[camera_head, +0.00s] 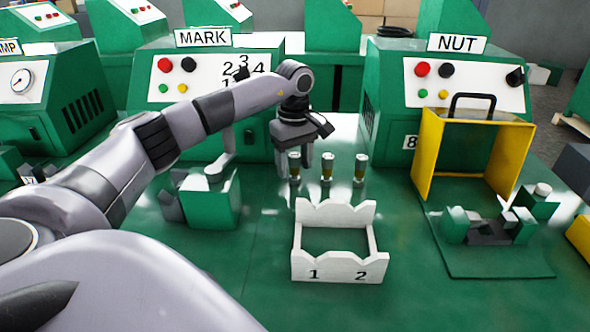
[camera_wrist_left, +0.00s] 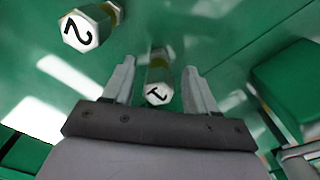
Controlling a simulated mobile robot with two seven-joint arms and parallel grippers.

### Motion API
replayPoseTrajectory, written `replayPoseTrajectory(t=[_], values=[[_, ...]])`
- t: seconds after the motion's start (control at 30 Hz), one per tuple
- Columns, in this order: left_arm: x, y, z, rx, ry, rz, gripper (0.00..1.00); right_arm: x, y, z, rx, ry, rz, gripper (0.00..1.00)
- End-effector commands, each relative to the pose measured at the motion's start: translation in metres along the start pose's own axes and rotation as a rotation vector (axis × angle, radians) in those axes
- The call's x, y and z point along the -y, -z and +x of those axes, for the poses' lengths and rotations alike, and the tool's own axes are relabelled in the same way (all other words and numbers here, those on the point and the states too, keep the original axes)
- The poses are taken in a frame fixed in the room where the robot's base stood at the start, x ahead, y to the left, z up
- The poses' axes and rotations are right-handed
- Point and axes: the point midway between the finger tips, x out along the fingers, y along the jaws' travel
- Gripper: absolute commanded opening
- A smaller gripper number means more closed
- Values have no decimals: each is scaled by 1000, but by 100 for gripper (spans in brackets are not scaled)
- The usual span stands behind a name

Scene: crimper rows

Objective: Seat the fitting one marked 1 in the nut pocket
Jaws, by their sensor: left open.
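The fitting marked 1 (camera_wrist_left: 158,88) is in the left wrist view, a white hex end with a brass-coloured body, between my left fingers. The fitting marked 2 (camera_wrist_left: 88,28) is up and left of it, outside the fingers. My left gripper (camera_wrist_left: 158,70) is open, with a gap to the fitting on both sides. In the head view my left gripper (camera_head: 292,152) is at the leftmost of three upright fittings (camera_head: 294,168); their marks are unreadable there. The nut fixture (camera_head: 490,228) lies in front of the NUT machine (camera_head: 455,80); its pocket is hard to make out. My right gripper is not in view.
A white notched rack (camera_head: 338,268) labelled 1 and 2 stands empty in front of the fittings. A yellow-framed guard (camera_head: 427,155) with a black handle stands behind the nut fixture. A green block fixture (camera_head: 212,207) is at the left. Table between rack and nut fixture is clear.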

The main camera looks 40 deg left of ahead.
Motion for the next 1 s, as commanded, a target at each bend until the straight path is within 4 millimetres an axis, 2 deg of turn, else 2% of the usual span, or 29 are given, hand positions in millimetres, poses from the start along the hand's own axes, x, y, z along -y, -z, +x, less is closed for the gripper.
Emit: replayPoseTrajectory(t=[0.1, 0.33, 0.37, 0.4, 0.53, 0.87, 1.0], values=[[0, 0, 11, 0, 1, 0, 58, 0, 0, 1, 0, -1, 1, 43], [0, 0, 12, 0, -1, 1, 58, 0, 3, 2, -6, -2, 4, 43], [0, 0, 12, 0, -1, 1, 54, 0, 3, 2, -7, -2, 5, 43], [0, 0, 12, 0, -1, 1, 41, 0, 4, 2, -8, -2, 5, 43], [0, 0, 12, 0, -1, 1, 0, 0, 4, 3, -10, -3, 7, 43], [-1, 0, 10, 0, -2, 1, 0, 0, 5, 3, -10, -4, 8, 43], [-1, 0, 1, 0, -4, 1, 0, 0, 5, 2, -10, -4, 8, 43]])
